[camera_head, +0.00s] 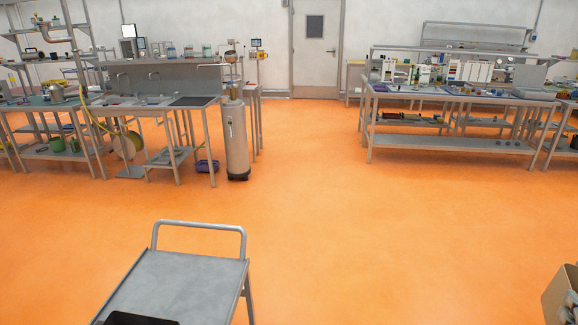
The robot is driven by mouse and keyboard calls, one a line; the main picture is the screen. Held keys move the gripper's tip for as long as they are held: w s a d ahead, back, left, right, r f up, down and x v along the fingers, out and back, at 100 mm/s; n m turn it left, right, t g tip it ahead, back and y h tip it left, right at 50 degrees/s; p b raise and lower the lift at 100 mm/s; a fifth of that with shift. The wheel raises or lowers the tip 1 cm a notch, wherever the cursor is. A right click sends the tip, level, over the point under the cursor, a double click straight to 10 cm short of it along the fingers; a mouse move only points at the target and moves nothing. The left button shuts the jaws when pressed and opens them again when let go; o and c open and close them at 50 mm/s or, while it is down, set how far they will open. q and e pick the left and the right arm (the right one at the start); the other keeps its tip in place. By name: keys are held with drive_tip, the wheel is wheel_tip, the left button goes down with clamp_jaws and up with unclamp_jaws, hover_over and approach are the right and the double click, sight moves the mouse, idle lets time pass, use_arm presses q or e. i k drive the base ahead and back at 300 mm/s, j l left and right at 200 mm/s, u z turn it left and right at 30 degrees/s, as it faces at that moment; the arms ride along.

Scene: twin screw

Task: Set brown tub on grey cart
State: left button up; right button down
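The grey cart (185,285) stands low in the head view, left of centre, with its tubular push handle at the far end. Its near part is cut off by the bottom edge. A black rounded thing (142,319) shows at the bottom edge over the cart top; too little of it shows to tell what it is. The rest of the visible cart top is bare. I see nothing that is clearly a brown tub. Neither of my grippers is in view.
A tan open box (562,294) with grey things in it is cut off at the lower right. A steel cylinder (236,138) stands by the left sink bench (180,102). A long workbench (450,93) stands at the right. The orange floor (330,220) between is clear.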

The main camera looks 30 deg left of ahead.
sight(178, 285)
drive_tip(key=i+u, duration=0.65)
drive_tip(key=u, duration=0.65)
drive_tip(key=i+u, duration=0.1)
drive_tip(key=u, duration=0.35)
drive_tip(key=i+u, duration=0.1)
drive_tip(key=u, duration=0.4)
drive_tip(key=l+u, duration=0.1)
drive_tip(key=u, duration=0.35)
